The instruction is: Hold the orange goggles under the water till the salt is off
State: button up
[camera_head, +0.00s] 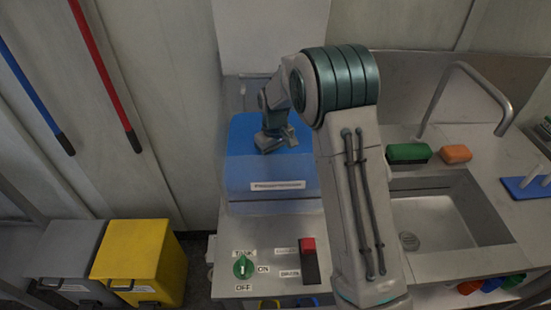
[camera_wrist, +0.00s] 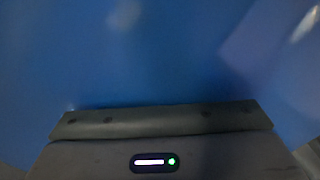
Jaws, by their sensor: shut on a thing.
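My gripper (camera_head: 277,140) is over the blue bin (camera_head: 245,175), left of the sink, and appears shut on the bin's lid. The fingertips and the exact hold are hidden. In the wrist view, blue surface (camera_wrist: 160,60) fills most of the picture above the dark gripper edge (camera_wrist: 160,120). I cannot identify any goggles for sure. A small orange block-like thing (camera_head: 456,153) lies behind the sink basin beside a green one (camera_head: 407,153). The grey tap (camera_head: 462,68) arches behind the sink (camera_head: 440,215); no water stream shows.
A green knob (camera_head: 243,267) with labels and a red-topped switch (camera_head: 309,260) are on the front panel. A yellow bin (camera_head: 140,258) and a grey bin (camera_head: 70,262) stand at left. Blue and red poles lean on the wall. Several coloured things sit under the sink's front edge.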

notch_tip(320, 180, up, 17)
jog(key=p, duration=1)
notch_tip(320, 180, up, 9)
send_over(275, 152)
jog(key=shift+r, duration=0.15)
dwell(0.8)
jog(key=shift+s, duration=0.1)
dwell(1.2)
